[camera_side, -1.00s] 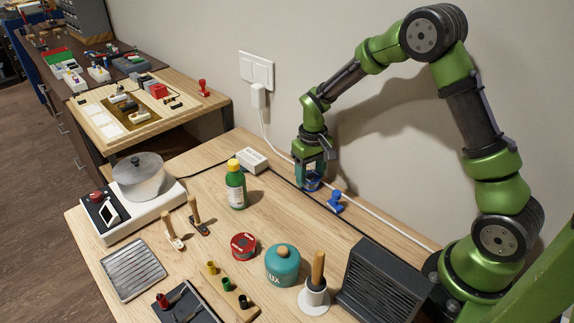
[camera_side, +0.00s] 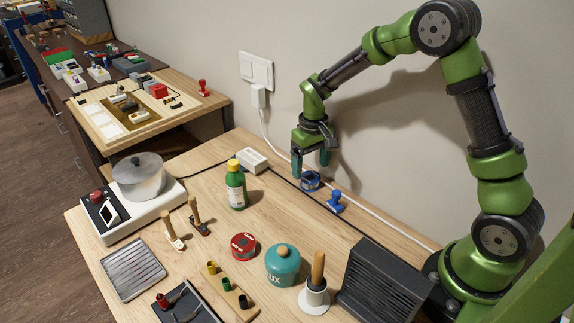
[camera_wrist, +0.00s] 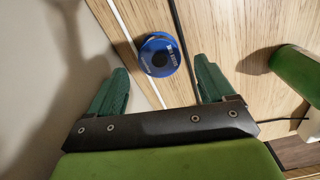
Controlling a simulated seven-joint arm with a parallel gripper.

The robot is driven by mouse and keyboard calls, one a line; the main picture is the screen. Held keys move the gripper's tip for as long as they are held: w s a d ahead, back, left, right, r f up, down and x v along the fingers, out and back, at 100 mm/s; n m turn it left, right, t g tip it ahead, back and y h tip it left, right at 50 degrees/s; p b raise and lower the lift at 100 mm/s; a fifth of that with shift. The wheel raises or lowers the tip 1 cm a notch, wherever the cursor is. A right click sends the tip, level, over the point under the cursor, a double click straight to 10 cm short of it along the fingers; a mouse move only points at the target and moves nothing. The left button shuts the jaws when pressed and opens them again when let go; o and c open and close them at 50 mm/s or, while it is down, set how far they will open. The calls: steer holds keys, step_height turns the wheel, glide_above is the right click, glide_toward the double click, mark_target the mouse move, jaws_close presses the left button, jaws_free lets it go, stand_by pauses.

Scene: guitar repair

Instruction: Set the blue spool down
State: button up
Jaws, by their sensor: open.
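The blue spool (camera_side: 310,180) rests on the table near the wall, by the white and black cables, in the side view. It also shows in the wrist view (camera_wrist: 159,57) as a blue disc with a dark centre, between and beyond the two fingers. My gripper (camera_side: 311,170) is above the spool with its two green fingers spread apart. In the wrist view my gripper (camera_wrist: 158,85) is open, and clear space shows between each finger and the spool.
A blue stamp-like object (camera_side: 335,202) stands close to the spool on the right. A white power adapter (camera_side: 252,160) and a green bottle (camera_side: 236,185) stand to the left.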

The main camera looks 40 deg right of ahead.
mark_target(310, 177)
step_height(310, 177, up, 9)
steer(key=s+a+r+t+y, duration=0.1)
steer(key=s+a+r+t, duration=0.3)
steer(key=s+r, duration=0.5)
steer(key=s+a+r+m+t+y, duration=0.1)
steer(key=s+a+t, duration=0.2)
steer(key=s, duration=0.7)
steer(key=shift+s+r+m, duration=0.35)
steer(key=shift+m, duration=0.05)
